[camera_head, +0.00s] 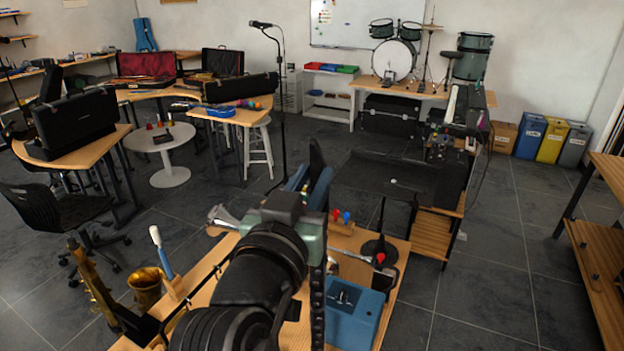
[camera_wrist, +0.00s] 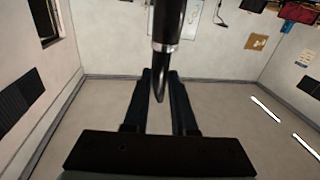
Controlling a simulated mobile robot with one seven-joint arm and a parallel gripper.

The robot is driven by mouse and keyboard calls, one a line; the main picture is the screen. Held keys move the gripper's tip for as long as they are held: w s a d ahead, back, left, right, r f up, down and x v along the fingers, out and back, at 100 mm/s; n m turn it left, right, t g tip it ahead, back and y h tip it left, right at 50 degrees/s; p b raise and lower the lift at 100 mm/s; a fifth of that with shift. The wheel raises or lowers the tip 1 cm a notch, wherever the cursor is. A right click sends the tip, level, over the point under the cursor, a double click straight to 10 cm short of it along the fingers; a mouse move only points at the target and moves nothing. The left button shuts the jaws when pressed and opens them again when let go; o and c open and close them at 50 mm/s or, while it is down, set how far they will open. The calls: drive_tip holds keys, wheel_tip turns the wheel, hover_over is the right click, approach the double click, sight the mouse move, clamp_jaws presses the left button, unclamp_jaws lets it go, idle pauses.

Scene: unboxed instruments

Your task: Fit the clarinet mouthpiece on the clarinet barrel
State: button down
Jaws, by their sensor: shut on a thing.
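My gripper (camera_head: 309,182) is raised above the near workbench, with its blue fingers pointing away from my body. It is shut on the clarinet mouthpiece (camera_head: 317,154), a small dark piece standing up at the fingertips. In the wrist view the gripper (camera_wrist: 161,75) has a black tapered piece with a silver band, seemingly the mouthpiece (camera_wrist: 161,84), between its fingers. Its narrow end points toward the palm. A black shaft continues past the band to the top edge; I cannot tell whether it is a separate part. I cannot make out the clarinet barrel for certain; my arm hides much of the bench.
The wooden workbench (camera_head: 215,262) holds a blue box (camera_head: 352,312), a blue-handled brush (camera_head: 161,252) and a small block with red and blue tools (camera_head: 342,222). A saxophone (camera_head: 146,287) stands at its left. A black music stand (camera_head: 385,176) is beyond, with open floor to the right.

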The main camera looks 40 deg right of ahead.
drive_tip(key=shift+f, duration=0.5)
drive_tip(key=c, duration=0.7)
unclamp_jaws()
drive_tip(key=shift+w+d, duration=0.1)
drive_tip(key=shift+w, duration=0.05)
drive_tip(key=shift+o, duration=0.5)
drive_tip(key=shift+r, duration=0.15)
drive_tip(key=shift+b+v, duration=0.55)
drive_tip(key=shift+v, duration=2.55)
drive_tip(key=shift+d+r, duration=0.1)
